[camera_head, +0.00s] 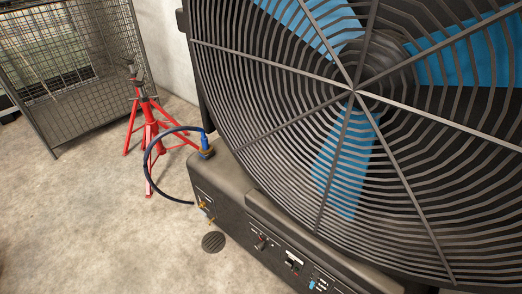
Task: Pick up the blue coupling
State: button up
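The blue coupling (205,141) stands roughly upright at the left end of the top of the black fan base (226,193). A brownish fitting shows at its foot. A dark hose (147,163) meets it near the top, loops out to the left and comes down to a brass-coloured fitting (204,209) on the base's end. My gripper is not in view, so its distance from the coupling and its state do not show.
A large fan with a wire guard (353,92) rises right beside the coupling. A red stand (150,130) is behind the hose. A mesh cage (100,105) stands at the back left. A dark round grate (213,241) lies on the floor. The front left floor is clear.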

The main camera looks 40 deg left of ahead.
aim_at(206, 148)
jog(key=u, duration=1.55)
jog(key=z, duration=0.4)
jog(key=l+z, duration=0.1)
jog(key=z, duration=0.7)
jog(key=i+l+z, duration=0.1)
jog(key=z, duration=0.7)
jog(key=u, duration=2.1)
jog(key=i+j+z, duration=0.1)
jog(key=i+j, duration=0.25)
jog(key=i, duration=0.15)
jog(key=i+j+z, duration=0.1)
jog(key=i+j, duration=0.35)
jog(key=i, duration=0.05)
